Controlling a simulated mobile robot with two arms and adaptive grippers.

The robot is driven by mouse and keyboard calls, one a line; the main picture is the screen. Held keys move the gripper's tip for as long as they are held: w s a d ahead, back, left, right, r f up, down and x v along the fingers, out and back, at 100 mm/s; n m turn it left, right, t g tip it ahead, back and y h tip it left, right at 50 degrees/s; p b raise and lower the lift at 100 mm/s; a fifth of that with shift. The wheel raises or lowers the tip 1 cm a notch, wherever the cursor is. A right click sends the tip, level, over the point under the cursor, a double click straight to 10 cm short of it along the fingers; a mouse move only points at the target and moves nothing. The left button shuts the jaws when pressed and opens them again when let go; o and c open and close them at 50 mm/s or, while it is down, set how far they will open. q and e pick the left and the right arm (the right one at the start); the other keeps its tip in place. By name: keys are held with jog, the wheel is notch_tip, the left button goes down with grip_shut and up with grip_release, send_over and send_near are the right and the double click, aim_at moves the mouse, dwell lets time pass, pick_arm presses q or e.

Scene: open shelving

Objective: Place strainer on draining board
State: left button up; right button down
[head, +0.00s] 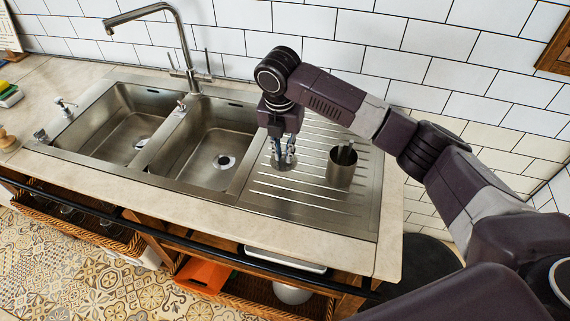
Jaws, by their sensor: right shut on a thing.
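The draining board (310,205) is the ridged steel surface to the right of the two sink basins. My right gripper (283,157) reaches down over its left part, close to the right basin. It is shut on a small round metal piece, apparently the strainer (283,166), at its fingertips. The piece is at or just above the board; I cannot tell whether it touches. The fingers partly hide it. My left gripper is not in view.
A steel cylinder (341,169) stands on the board just right of my gripper. The right basin (205,150) and left basin (125,125) look empty apart from their drains. A tall faucet (183,40) rises behind them. The board's front part is clear.

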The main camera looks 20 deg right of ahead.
aim_at(283, 162)
notch_tip(283, 162, down, 2)
notch_tip(283, 162, down, 4)
jog(key=shift+f+p, duration=0.1)
jog(key=shift+p, duration=0.35)
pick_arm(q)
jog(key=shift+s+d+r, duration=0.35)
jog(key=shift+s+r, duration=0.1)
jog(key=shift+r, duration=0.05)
pick_arm(e)
jog(key=shift+f, duration=0.15)
jog(key=shift+f, duration=0.15)
jog(key=c, duration=1.9)
grip_release()
jog(key=shift+c, duration=0.2)
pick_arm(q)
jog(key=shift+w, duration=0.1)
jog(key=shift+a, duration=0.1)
